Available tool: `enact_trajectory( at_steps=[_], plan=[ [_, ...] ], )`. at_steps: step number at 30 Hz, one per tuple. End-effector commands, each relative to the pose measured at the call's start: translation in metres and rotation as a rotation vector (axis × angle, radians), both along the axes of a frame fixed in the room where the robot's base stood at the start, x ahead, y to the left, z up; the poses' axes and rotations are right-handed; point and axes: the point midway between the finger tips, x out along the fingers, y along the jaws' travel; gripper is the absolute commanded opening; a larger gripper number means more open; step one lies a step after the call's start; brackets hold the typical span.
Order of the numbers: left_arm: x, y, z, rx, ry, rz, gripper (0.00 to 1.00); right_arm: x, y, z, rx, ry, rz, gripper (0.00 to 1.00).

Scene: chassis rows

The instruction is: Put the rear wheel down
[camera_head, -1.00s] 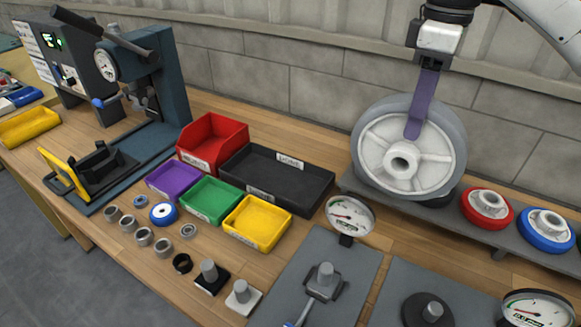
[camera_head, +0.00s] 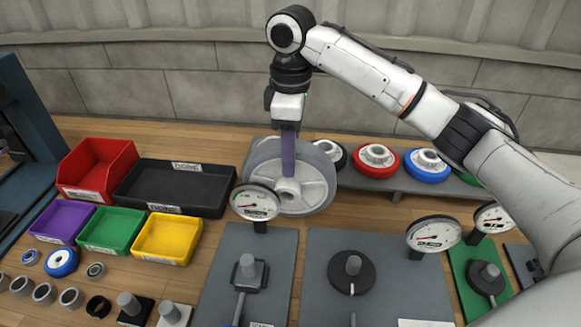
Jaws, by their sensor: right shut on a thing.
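A large grey wheel (camera_head: 318,190) with a pale spoked hub stands upright in the middle of the view. My right gripper (camera_head: 288,168) points straight down and is shut on this wheel, its purple finger lying over the face above the hub. The wheel is just in front of the left end of a grey rack (camera_head: 405,184). I cannot tell whether its lower rim touches the bench. A dial gauge (camera_head: 255,202) hides part of its lower left. My left gripper is out of view.
The rack holds a black-rimmed wheel (camera_head: 330,151), a red wheel (camera_head: 375,160) and a blue wheel (camera_head: 427,165). Grey mats (camera_head: 325,250) with posts and gauges fill the front. A black tray (camera_head: 178,187) and red, purple, green and yellow bins stand left.

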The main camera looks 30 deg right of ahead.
Motion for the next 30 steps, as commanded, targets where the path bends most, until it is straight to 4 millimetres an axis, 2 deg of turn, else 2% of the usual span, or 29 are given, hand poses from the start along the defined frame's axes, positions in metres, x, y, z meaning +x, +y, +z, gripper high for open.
enact_trajectory(
  at_steps=[5, 12, 23, 24, 27, 30],
  plan=[
    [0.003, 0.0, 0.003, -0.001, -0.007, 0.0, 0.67, 0.0, 0.0, -0.008, 0.001, -0.003, 0.0, 0.0],
    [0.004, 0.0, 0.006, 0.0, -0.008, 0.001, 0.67, 0.0, 0.001, -0.036, 0.003, -0.003, 0.001, 0.0],
    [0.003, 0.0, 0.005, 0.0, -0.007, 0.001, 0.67, 0.001, 0.001, -0.04, 0.002, -0.004, 0.001, 0.0],
    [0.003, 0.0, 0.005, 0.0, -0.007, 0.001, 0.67, 0.0, 0.0, -0.043, 0.001, 0.001, 0.0, 0.41],
    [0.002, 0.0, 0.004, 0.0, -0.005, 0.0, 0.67, 0.0, 0.0, -0.043, 0.001, 0.001, 0.001, 0.58],
    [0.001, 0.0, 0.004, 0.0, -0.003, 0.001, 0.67, 0.0, 0.0, -0.043, 0.001, 0.001, 0.001, 0.58]
  ],
)
